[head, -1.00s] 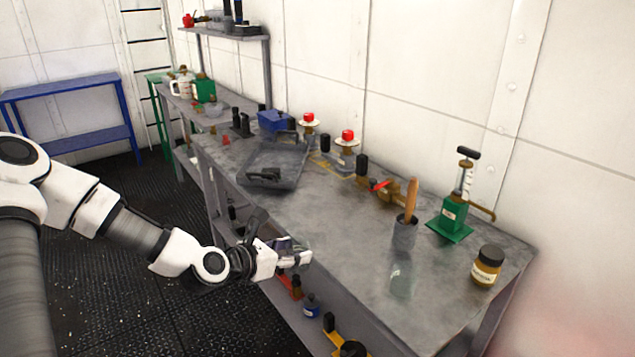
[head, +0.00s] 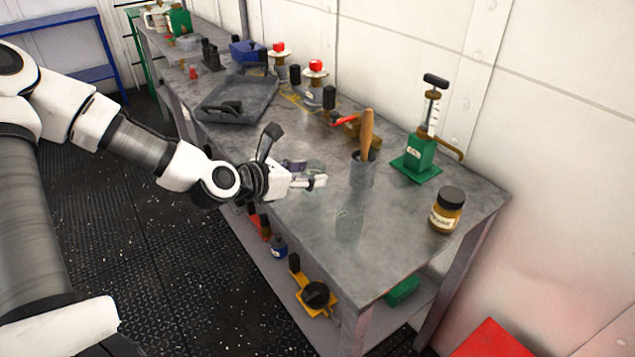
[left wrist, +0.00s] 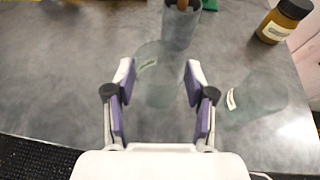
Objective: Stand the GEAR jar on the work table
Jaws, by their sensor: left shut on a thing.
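My left gripper (head: 305,175) is over the near side of the grey work table (head: 290,240). It is shut on a clear glass jar (head: 316,167), which sits between the purple pads in the left wrist view (left wrist: 156,80). The jar looks roughly upright and has a small pale label too small to read. I cannot tell whether its base touches the table. A second clear glass jar (head: 349,221) stands on the table to the right of the gripper, and it also shows in the left wrist view (left wrist: 258,95). My right gripper is not in view.
A grey cup with a wooden handle (head: 362,170) stands just beyond the jars. A brown jar with a dark lid (head: 447,212) and a green pump (head: 415,160) stand farther right. A dark tray (head: 237,98) lies to the left. The front right tabletop is clear.

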